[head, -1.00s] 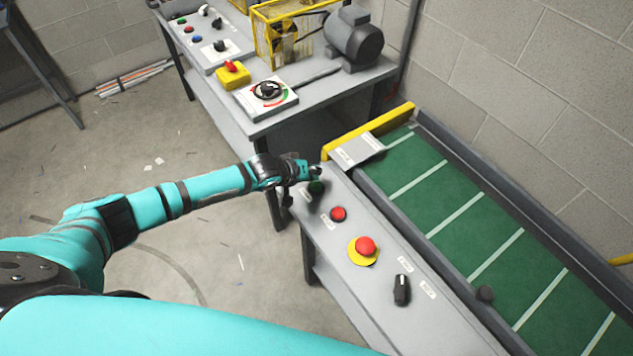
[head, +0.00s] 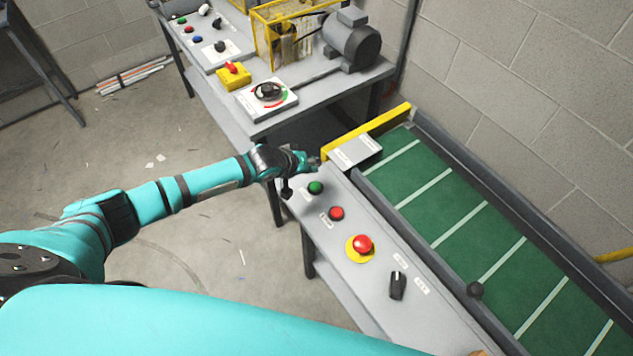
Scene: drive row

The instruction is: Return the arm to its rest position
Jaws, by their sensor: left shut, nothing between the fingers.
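My left gripper (head: 314,161) is shut and empty, in the air by the far end of the grey control panel (head: 372,270). It is just beyond the green button (head: 315,188), apart from it as far as I can tell. The green button is in full view. A red button (head: 336,213), a red mushroom button (head: 362,244) on a yellow base and a black selector switch (head: 397,286) follow along the panel. My left arm stretches in from the left. My right gripper is out of view.
A green conveyor belt (head: 450,220) with white stripes runs beside the panel, with a yellow bar (head: 368,132) at its far end. Behind stands a bench with a dial box (head: 267,95), a yellow switch box (head: 233,75) and a motor (head: 351,42).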

